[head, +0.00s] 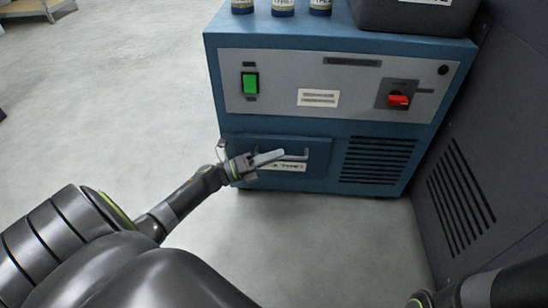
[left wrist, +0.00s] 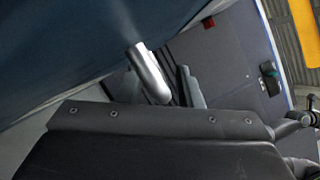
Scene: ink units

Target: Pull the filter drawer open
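The filter drawer (head: 316,150) is a dark blue panel low on the front of the blue cabinet, and it looks flush with it. A pale bar handle (head: 298,155) crosses the drawer above a white label (head: 287,167), which is partly covered. My left gripper (head: 268,158) reaches in from the left, a light finger overlapping the handle's left part. In the left wrist view the metal handle (left wrist: 150,75) runs down close to a grey finger (left wrist: 190,90). Whether the fingers grip the handle is not clear. My right gripper is out of view.
The cabinet (head: 225,75) carries a green switch (head: 250,83) and a red knob (head: 398,100) on its upper panel. Several bottles (head: 283,7) and a dark box (head: 415,15) stand on top. A dark wall (head: 470,160) stands at right.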

